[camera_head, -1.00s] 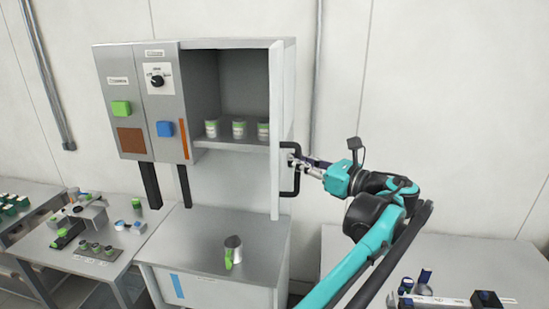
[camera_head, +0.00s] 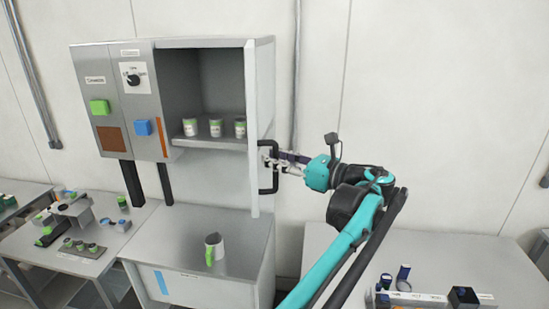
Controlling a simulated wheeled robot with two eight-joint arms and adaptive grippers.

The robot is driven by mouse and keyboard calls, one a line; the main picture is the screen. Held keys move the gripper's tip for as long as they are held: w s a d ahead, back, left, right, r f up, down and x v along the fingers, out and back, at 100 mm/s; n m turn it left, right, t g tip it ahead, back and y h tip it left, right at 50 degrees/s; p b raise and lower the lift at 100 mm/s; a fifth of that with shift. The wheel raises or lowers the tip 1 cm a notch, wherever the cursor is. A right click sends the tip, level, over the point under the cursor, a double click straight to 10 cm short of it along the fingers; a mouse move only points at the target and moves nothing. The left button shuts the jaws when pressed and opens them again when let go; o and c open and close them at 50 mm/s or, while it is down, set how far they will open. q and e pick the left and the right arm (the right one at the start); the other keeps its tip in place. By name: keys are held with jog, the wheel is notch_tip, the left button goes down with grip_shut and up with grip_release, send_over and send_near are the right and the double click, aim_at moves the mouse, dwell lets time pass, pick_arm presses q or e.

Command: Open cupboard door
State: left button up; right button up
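The cupboard (camera_head: 160,100) is a grey wall unit, and its right compartment is open at the front. Its white door (camera_head: 251,130) stands swung out at the right side, seen nearly edge-on. A black bracket handle (camera_head: 276,182) sits on the door's right face. My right gripper is not in view.
Several green-and-white cans (camera_head: 215,127) stand on the cupboard shelf. A mug (camera_head: 214,246) with a green handle stands on the grey counter (camera_head: 185,228) below. Side tables with parts stand at left (camera_head: 30,250) and right (camera_head: 420,255). Bare wall lies right of the door.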

pick_arm(q)
jog(key=shift+s+r, duration=0.1)
jog(key=shift+d, duration=0.1)
jog(key=v, duration=1.2)
